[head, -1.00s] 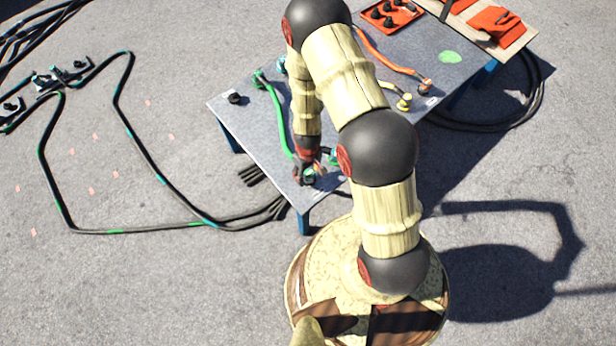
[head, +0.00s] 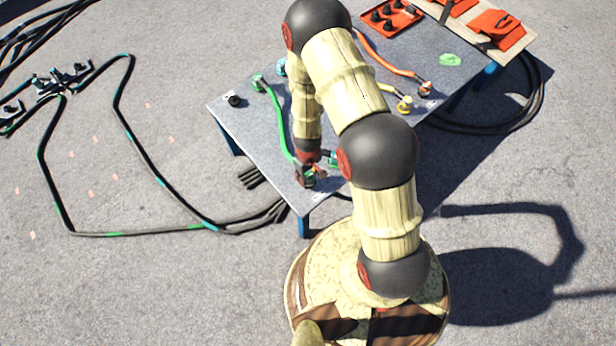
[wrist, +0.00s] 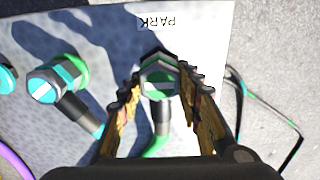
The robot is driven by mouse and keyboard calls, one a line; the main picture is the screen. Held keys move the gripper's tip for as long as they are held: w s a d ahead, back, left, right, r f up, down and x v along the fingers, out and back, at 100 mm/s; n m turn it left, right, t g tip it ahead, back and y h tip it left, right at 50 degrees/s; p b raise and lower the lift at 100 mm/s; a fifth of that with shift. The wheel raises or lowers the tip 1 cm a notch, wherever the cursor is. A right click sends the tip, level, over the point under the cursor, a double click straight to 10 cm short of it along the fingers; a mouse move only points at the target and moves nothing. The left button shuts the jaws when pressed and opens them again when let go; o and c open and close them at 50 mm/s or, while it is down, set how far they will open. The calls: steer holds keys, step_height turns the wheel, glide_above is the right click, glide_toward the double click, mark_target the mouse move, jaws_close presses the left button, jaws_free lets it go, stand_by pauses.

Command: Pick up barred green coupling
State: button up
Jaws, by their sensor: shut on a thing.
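In the head view my gripper (head: 307,178) is at the near corner of the table, at the end of the green cable (head: 279,122). My gripper mostly hides the coupling there.
A teal coupling with a white bar (wrist: 42,85) lies left of my gripper in the wrist view. A label "PARK" (wrist: 160,20) is on the grey table (head: 258,140). Orange (head: 425,88) and yellow (head: 405,103) couplings and a red tray (head: 392,15) are farther back.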

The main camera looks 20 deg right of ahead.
steer(key=c, duration=0.3)
